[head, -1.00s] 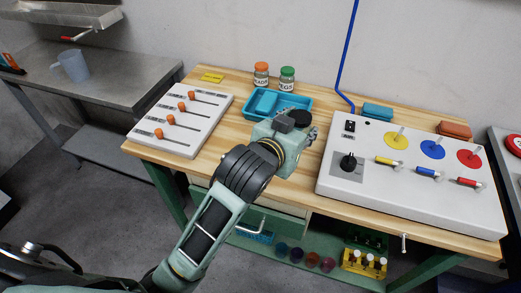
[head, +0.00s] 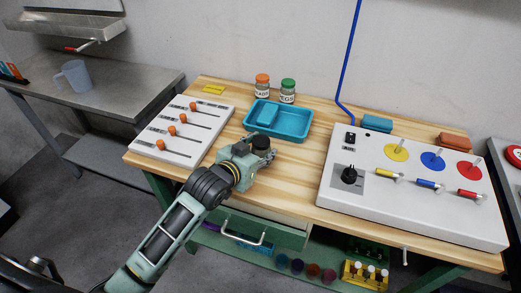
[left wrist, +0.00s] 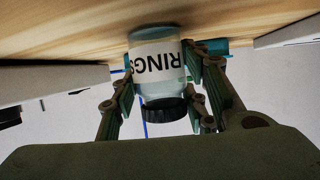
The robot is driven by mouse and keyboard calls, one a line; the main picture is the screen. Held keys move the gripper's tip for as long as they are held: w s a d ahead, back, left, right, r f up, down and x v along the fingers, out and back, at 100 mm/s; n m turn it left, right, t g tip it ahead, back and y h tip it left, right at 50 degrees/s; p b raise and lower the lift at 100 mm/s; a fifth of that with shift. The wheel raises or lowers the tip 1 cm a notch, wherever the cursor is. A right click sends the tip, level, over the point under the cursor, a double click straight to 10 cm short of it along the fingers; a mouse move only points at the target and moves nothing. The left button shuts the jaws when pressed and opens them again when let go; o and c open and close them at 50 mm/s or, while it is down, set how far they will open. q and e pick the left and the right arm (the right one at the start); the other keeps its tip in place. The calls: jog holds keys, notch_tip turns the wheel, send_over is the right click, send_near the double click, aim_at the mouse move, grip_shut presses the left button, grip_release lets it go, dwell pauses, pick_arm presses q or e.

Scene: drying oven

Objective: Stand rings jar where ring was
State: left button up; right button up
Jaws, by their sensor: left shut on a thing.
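The rings jar (left wrist: 157,52) is a clear jar with a white label reading RING and a black lid. My left gripper (head: 258,153) is shut on it, with fingers on both sides in the left wrist view (left wrist: 165,92). In the head view only its black lid (head: 261,142) shows clearly; my gripper hides the rest. It is upright over the front part of the wooden table (head: 290,180); I cannot tell whether its base touches the wood. My right gripper is not in view.
A blue tray (head: 290,127) lies behind my gripper. An orange-lidded jar (head: 262,90) and a green-lidded jar (head: 288,92) stand behind it, with a yellow tag (head: 213,90) to their left. A slider panel (head: 205,120) is left, a switch panel (head: 340,205) right.

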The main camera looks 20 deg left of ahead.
pick_arm(q)
jog(key=o, duration=1.2)
jog(key=shift+s, duration=0.1)
jog(key=v, duration=1.2)
jog(key=shift+b, duration=0.3)
